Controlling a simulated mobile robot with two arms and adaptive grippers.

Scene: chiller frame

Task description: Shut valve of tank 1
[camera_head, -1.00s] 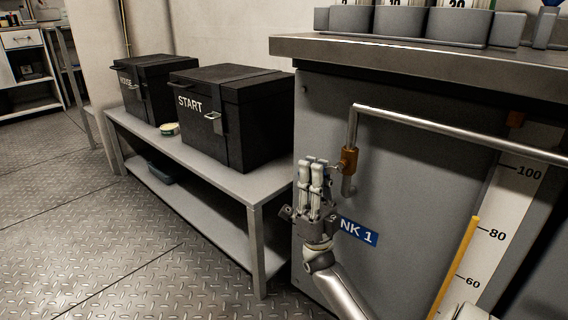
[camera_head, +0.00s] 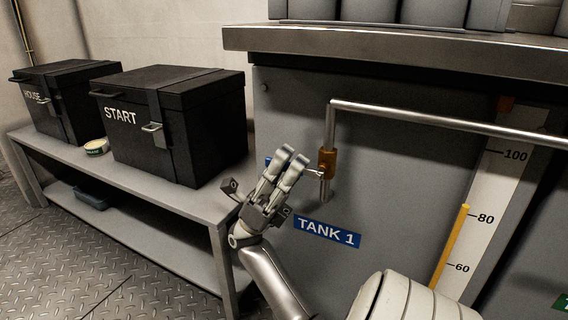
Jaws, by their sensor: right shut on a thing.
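The tank 1 valve has a brass body (camera_head: 327,163) on a thin steel pipe, on the grey front panel above the blue TANK 1 label (camera_head: 327,232). A thin stem runs left from the body to my right gripper. A small blue piece of the valve handle (camera_head: 268,161) shows just left of the fingers. My right gripper (camera_head: 287,160) is tilted to the right and shut on the valve handle, which its fingers mostly hide. My left gripper is not in view.
The steel pipe (camera_head: 430,122) runs right from above the valve. A gauge strip (camera_head: 500,175) with a yellow bar stands at the right. A metal worktop edge (camera_head: 400,45) overhangs the panel. Black boxes marked START (camera_head: 165,125) and HOUSE (camera_head: 60,100) sit on a grey bench (camera_head: 190,200).

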